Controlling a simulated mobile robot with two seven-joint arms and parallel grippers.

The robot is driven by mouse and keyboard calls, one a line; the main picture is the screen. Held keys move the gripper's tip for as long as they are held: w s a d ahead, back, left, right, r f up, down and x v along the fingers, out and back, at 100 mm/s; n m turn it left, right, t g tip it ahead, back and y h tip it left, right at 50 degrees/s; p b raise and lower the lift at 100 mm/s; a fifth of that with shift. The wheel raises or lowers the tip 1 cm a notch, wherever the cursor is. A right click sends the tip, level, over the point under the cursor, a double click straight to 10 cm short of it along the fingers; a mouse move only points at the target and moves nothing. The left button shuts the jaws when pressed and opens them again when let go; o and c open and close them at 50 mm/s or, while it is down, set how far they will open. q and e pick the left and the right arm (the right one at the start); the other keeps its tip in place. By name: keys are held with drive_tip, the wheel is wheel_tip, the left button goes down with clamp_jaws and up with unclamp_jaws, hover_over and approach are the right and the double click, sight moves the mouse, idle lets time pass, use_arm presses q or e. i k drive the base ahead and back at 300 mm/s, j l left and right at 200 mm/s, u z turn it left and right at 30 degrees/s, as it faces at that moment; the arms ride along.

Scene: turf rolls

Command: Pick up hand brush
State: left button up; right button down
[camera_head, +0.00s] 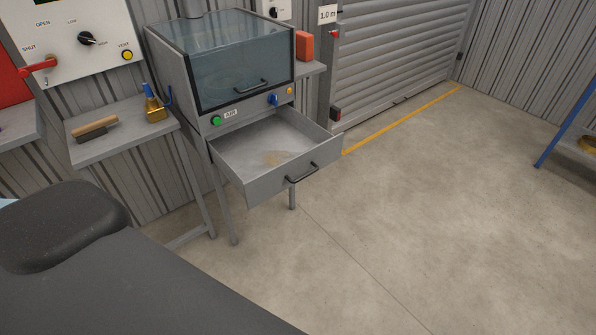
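The hand brush (95,127) lies on a grey side shelf (82,153) at the left of the head view. It has a light wooden handle and a dark bristle part. It lies apart from the brass and blue tool near the shelf's right end. Neither of my grippers shows in this view.
A brass padlock-like tool with a blue handle (154,106) stands on the same shelf. A cabinet with a glass hood (240,70) has its drawer (238,185) pulled out, with a tan patch inside. A control panel (70,35) hangs above the shelf. Open concrete floor (430,200) lies right.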

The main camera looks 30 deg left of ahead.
sight(97, 129)
drive_tip(key=u, duration=2.2)
